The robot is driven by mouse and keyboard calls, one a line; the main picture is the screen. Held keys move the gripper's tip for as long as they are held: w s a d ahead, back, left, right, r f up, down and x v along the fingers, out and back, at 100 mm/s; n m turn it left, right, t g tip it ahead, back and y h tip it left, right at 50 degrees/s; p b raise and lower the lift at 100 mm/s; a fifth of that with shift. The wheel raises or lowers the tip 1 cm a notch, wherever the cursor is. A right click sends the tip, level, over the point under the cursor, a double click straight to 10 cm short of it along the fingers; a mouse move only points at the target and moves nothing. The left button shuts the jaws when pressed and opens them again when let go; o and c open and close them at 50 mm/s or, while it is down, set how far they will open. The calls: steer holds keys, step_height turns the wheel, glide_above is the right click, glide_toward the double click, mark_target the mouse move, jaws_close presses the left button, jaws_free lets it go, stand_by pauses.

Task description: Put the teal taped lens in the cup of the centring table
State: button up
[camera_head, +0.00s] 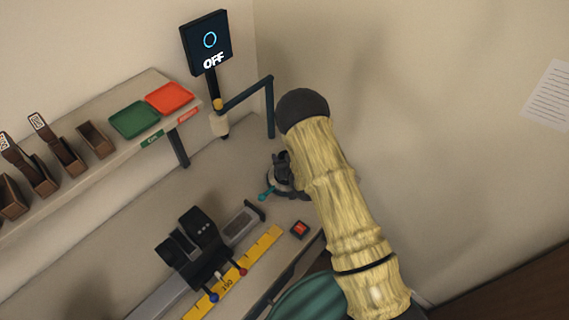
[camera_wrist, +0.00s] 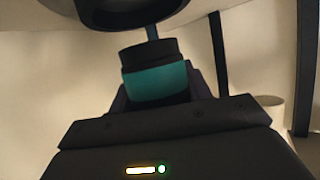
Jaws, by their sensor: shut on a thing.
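The teal taped lens (camera_wrist: 157,86) is a short black cylinder with a teal band. In the wrist view it stands between the fingers of my gripper (camera_wrist: 158,98), which is shut on it.
A screen reading OFF (camera_head: 207,45) stands at the back, with a bent arm (camera_head: 250,95) beside it. A shelf holds a green tray (camera_head: 134,119), a red tray (camera_head: 169,98) and several brown holders. A black rail-mounted device (camera_head: 195,245), yellow ruler (camera_head: 240,272) and red button (camera_head: 300,229) are in front.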

steer(key=shift+f+p, duration=0.45)
steer(key=shift+f, duration=1.6)
steer(key=shift+f, duration=0.1)
steer(key=o, duration=1.1)
steer(key=shift+c, duration=0.2)
steer(key=b+v, duration=0.3)
steer(key=v, duration=0.9)
